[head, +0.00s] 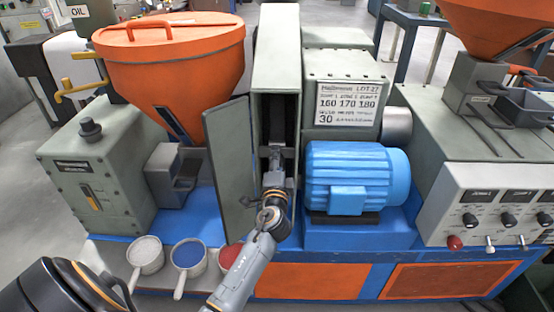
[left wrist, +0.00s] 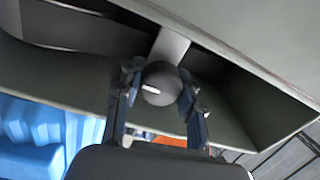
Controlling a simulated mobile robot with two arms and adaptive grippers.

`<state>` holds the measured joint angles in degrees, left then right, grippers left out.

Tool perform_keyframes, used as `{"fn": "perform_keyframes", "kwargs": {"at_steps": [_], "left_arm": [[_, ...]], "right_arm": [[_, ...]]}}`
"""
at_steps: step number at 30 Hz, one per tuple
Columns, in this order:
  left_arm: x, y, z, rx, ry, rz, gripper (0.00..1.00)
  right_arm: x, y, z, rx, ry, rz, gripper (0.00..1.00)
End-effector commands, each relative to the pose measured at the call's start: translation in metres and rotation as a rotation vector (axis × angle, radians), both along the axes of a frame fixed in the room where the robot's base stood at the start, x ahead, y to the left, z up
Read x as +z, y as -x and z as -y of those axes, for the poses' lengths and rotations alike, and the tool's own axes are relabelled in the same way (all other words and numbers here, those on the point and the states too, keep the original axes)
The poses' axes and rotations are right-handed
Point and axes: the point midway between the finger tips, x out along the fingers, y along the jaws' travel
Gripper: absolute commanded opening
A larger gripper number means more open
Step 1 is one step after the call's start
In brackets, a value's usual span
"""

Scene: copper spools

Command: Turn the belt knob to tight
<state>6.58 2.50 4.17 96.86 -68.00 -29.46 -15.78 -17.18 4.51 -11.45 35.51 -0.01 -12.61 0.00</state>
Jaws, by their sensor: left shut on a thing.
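The belt knob (left wrist: 160,84) is a round dark knob with a white pointer mark, seen in the left wrist view in front of a grey metal strip. The mark points to the left and slightly up in that view. My left gripper (left wrist: 157,92) is shut on the knob, one finger on each side. In the head view my left gripper (head: 275,165) reaches into the tall narrow belt housing (head: 275,50), and the knob is hidden there. My right gripper is not in view.
The housing door (head: 230,165) stands open just left of my arm. A blue motor (head: 358,178) sits close on the right. Three scoops, one with blue contents (head: 187,255), stand at the front left. An orange hopper (head: 175,65) is behind.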

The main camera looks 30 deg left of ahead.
Motion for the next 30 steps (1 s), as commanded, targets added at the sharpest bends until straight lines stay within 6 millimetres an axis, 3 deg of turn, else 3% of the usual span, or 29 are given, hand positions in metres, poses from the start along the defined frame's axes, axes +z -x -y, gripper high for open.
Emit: {"fn": "perform_keyframes", "kwargs": {"at_steps": [4,5,6,19,30], "left_arm": [[0.003,-0.001,-0.001,0.001,-0.005,0.005,0.06],[0.004,-0.001,-0.001,0.001,-0.005,0.005,0.42],[0.003,0.0,-0.001,0.001,-0.005,0.005,0.48],[0.0,0.009,0.005,-0.001,-0.001,0.001,0.48],[-0.004,0.073,0.044,0.001,0.0,0.0,0.48]], "right_arm": [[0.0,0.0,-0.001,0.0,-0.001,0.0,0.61],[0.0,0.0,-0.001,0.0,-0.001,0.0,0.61],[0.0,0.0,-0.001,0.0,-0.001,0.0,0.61],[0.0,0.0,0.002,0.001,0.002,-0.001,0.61],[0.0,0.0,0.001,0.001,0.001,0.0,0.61]]}}
